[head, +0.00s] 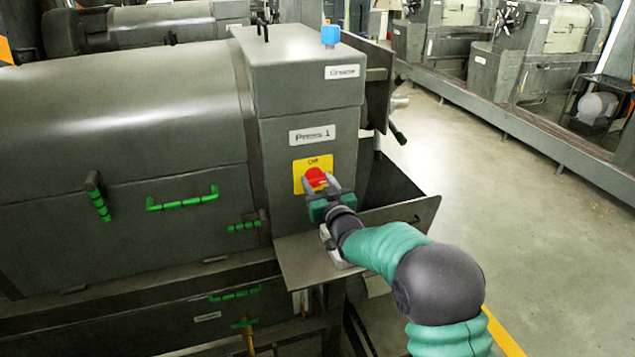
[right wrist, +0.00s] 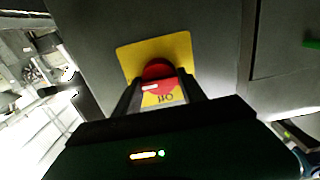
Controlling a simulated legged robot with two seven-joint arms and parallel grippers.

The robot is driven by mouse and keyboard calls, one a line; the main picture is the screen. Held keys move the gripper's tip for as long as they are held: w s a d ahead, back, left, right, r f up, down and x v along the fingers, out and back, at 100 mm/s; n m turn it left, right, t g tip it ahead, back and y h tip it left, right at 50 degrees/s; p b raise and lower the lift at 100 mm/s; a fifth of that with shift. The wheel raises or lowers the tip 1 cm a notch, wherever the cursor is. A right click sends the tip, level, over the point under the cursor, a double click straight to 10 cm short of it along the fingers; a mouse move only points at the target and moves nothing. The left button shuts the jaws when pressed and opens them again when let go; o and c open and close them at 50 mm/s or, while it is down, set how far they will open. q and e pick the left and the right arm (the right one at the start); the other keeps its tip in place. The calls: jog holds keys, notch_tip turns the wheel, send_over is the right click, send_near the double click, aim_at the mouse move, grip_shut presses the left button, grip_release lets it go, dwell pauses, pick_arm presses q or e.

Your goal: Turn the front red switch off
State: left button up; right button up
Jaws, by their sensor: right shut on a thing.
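The red switch (head: 316,177) sits on a yellow plate (head: 300,181) marked "Off", on the front of the grey press housing labelled "Press 1". In the right wrist view the red switch (right wrist: 158,75) lies between the two fingers, in front of the yellow plate (right wrist: 182,47). My right gripper (head: 322,188) is at the switch, its fingers on either side of it, shut on it. My left gripper is in neither view.
A grey metal shelf (head: 300,268) juts out below the switch, under my right gripper. A blue knob (head: 330,35) stands on top of the housing. Green handles (head: 183,202) line the machine's side at left. Open floor (head: 520,230) lies to the right.

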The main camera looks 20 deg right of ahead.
jog(key=shift+f+n+b, duration=0.2)
jog(key=shift+n+b, duration=0.6)
jog(key=shift+b, duration=0.4)
jog(key=n+b, duration=0.8)
jog(key=b, duration=0.1)
jog(key=n+b, duration=0.4)
jog(key=shift+a+f+n, duration=0.25)
jog(key=shift+f+n, duration=0.05)
jog(key=shift+n+b, duration=1.8)
jog(key=shift+f, duration=0.1)
jog(key=o, duration=1)
jog(key=shift+c, duration=0.2)
jog(key=o, duration=0.4)
jog(key=shift+s, duration=0.1)
jog(key=shift+c, duration=0.2)
jog(key=shift+a+r, duration=0.1)
jog(key=shift+r, duration=0.1)
